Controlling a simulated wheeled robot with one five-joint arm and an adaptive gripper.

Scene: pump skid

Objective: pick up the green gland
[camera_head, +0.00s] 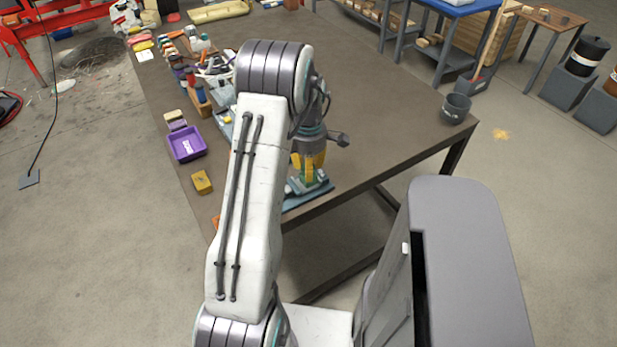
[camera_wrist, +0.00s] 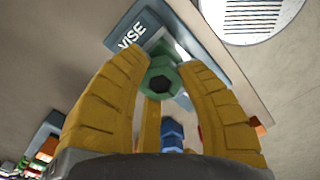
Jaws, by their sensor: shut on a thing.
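The green gland (camera_wrist: 161,82) is a hex-shaped fitting with a dark round bore, seen end-on in the wrist view. My gripper (camera_wrist: 163,70) has its yellow fingers closed around the gland, with the fingertips on both sides of it. In the head view my gripper (camera_head: 308,172) points down over the front edge of the table, above a blue-grey plate (camera_head: 318,192). The wrist view shows this plate lettered "VISE" (camera_wrist: 134,33) just beyond the gland. I cannot tell whether the gland touches the plate.
A blue part (camera_wrist: 172,134) lies beyond the fingers in the wrist view. On the table (camera_head: 390,110) are a purple tray (camera_head: 187,144), a yellow block (camera_head: 202,182) and a dark cup (camera_head: 456,108). Clutter fills the far left.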

